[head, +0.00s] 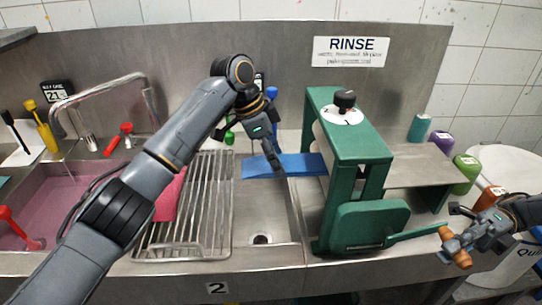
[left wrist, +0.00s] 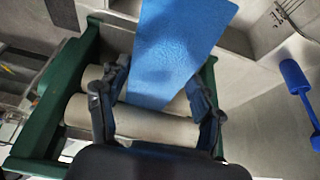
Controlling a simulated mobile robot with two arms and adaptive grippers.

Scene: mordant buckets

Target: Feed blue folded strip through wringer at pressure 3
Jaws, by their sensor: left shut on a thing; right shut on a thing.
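The blue folded strip (head: 295,165) lies flat and long, with its right end at the rollers inside the green wringer (head: 375,146). My left gripper (head: 274,160) is shut on the strip just left of the wringer. In the left wrist view the strip (left wrist: 182,45) runs between the fingers (left wrist: 158,105) towards the pale rollers (left wrist: 155,124). How far it is between the rollers is hidden. A white dial with a black knob (head: 344,100) tops the wringer; its setting is too small to read. My right gripper (head: 472,238) is shut on the crank's orange-brown handle (head: 453,246).
A wire rack (head: 208,205) with a pink cloth (head: 171,197) stands left of the wringer, beside a pink-filled sink (head: 75,205). Several coloured bottles, one green (head: 466,168), stand at the right. A white bucket (head: 520,262) is below my right arm.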

